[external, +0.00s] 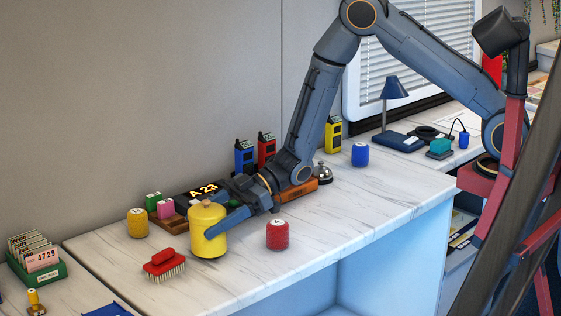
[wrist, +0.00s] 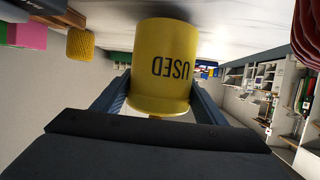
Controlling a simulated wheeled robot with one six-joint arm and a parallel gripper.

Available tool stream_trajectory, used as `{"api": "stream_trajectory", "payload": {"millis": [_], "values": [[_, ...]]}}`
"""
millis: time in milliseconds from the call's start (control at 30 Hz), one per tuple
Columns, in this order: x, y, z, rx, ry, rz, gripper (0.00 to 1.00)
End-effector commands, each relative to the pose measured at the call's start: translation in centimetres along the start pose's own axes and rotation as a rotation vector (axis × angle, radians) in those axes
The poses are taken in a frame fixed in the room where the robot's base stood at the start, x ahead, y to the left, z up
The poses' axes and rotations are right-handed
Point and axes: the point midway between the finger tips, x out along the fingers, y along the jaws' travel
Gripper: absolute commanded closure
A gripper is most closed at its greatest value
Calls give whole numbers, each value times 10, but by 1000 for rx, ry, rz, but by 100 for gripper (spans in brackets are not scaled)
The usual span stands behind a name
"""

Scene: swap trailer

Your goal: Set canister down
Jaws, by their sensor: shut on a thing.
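A yellow canister (external: 208,238) is at the front middle of the marble counter (external: 340,235). My gripper (external: 215,222) is shut around its sides. The canister is upright in the external view, with its base at or very near the counter top; I cannot tell whether it touches. In the wrist view the canister (wrist: 162,65) fills the space between the two fingers and shows the word USED upside down.
The counter's front right is clear.

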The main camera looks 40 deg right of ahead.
Motion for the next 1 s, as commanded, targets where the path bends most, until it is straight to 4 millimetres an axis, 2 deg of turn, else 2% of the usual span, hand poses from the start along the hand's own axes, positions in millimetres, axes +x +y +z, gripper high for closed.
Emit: {"api": "stream_trajectory", "payload": {"millis": [100,533,567,667,1000], "values": [[4,0,9,1,2,1,61],[6,0,15,0,2,1,61],[6,0,15,0,1,1,31],[5,0,14,0,1,1,16],[4,0,12,0,1,1,16]]}}
